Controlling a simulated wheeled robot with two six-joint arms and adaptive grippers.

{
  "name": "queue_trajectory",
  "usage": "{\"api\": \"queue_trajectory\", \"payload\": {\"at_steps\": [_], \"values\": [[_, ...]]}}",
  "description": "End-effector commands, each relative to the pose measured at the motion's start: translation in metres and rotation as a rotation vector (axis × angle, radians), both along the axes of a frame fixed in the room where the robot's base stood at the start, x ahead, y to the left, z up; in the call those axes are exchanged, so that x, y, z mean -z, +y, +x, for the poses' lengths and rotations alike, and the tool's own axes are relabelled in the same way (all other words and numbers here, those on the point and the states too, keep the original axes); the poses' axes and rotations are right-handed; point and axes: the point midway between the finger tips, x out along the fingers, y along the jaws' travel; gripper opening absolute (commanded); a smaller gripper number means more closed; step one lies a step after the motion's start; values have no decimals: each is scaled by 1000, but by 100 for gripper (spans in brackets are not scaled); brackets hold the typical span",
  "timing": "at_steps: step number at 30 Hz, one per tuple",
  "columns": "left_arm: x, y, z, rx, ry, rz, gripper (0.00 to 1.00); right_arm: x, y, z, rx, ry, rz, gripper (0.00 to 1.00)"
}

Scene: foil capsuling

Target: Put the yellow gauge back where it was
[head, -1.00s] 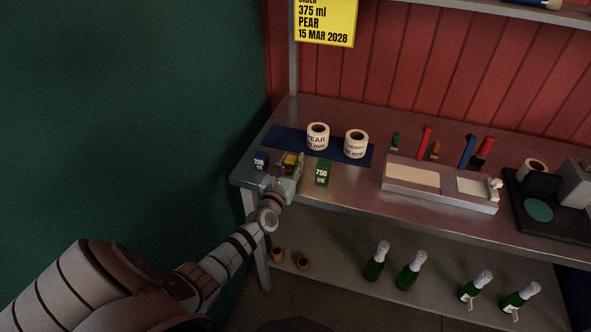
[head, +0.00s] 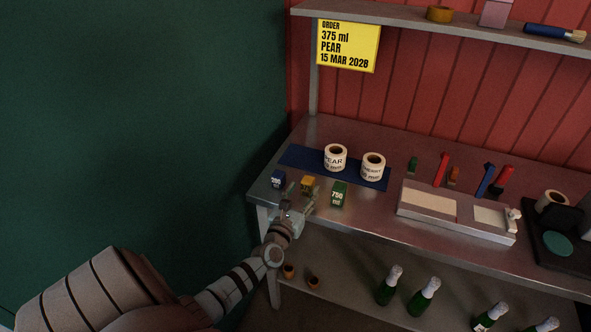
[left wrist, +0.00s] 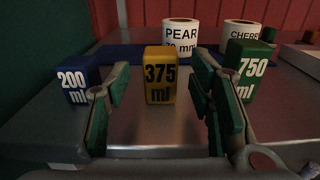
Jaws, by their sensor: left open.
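The yellow gauge (head: 308,185), marked 375 ml, stands upright on the metal table between the blue 200 ml gauge (head: 278,178) and the green 750 ml gauge (head: 338,194). In the left wrist view the yellow gauge (left wrist: 160,75) stands beyond and between the fingertips, with a gap on both sides. My left gripper (head: 296,199) is open and empty, just in front of the yellow gauge. The blue gauge (left wrist: 78,84) and green gauge (left wrist: 247,68) are partly hidden behind the fingers in the left wrist view. My right gripper is not in view.
A blue mat (head: 300,157) behind the gauges carries a PEAR roll (head: 335,160) and a second label roll (head: 373,168). A pale tray block (head: 430,203) lies to the right. Bottles stand on the lower shelf. A yellow order sign (head: 348,46) hangs above.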

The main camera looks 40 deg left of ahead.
Motion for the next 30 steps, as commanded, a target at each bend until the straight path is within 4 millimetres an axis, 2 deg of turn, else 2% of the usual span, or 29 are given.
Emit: {"api": "queue_trajectory", "payload": {"at_steps": [3,6,9,17,20,23,25,26,27,29,30], "values": [[-2,-11,-31,1,3,-2,49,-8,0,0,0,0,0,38],[-1,-18,-52,0,2,-2,49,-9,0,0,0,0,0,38],[0,-23,-65,1,1,0,49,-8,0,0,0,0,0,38],[0,-24,-69,0,1,2,49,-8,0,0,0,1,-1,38],[20,-28,-73,21,88,121,49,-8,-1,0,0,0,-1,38],[90,-45,-95,144,384,537,49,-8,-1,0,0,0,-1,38],[163,-64,-132,350,657,963,49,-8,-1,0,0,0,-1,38],[196,-73,-155,475,766,1156,49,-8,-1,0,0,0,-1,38],[238,-85,-191,673,887,1412,49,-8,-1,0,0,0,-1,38],[291,-102,-251,1015,988,1760,49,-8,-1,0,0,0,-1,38],[317,-111,-292,1256,995,1961,49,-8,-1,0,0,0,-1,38]]}}
